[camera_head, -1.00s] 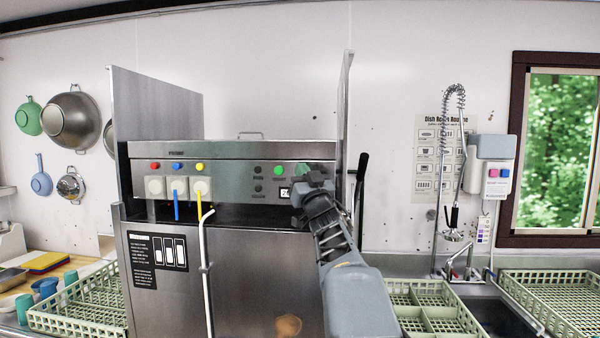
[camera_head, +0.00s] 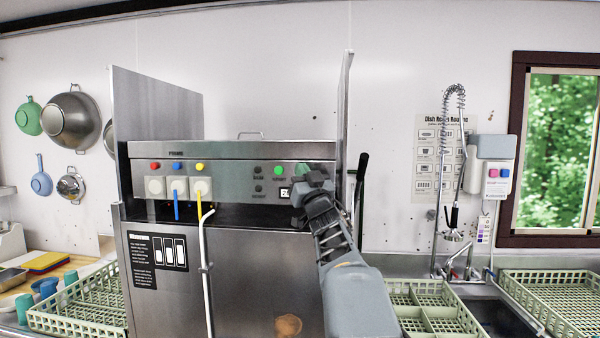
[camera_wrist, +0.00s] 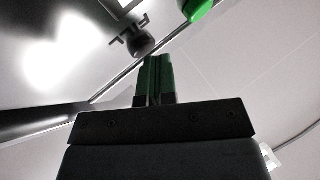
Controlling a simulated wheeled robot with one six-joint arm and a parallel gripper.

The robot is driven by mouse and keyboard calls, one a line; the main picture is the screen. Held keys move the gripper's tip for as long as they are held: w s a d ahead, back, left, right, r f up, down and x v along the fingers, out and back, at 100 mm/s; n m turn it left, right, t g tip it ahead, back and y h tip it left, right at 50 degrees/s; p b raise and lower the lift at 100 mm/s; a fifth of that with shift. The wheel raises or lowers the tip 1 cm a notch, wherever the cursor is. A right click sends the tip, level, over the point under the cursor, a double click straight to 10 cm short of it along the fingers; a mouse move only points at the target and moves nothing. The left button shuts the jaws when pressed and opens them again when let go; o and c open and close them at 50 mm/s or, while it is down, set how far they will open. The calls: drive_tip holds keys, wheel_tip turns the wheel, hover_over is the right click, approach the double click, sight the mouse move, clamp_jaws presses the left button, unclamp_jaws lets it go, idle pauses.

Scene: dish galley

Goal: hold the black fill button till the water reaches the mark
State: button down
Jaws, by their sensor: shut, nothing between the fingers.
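My gripper (camera_head: 312,186) is shut and empty in front of the right end of the steel machine's control panel (camera_head: 225,178). No water surface or mark can be made out.
A black lever (camera_head: 361,170) stands just right of my gripper. Green racks (camera_head: 565,290) flank the sink.

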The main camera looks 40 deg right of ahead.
drive_tip(key=shift+s+a, duration=0.1)
idle(0.3)
drive_tip(key=shift+s+a+b, duration=0.45)
drive_tip(key=shift+a+b, duration=0.05)
drive_tip(key=shift+b, duration=0.15)
drive_tip(key=s+a+b, duration=0.3)
drive_tip(key=shift+s+a, duration=0.25)
drive_tip(key=shift+s, duration=0.1)
idle(0.6)
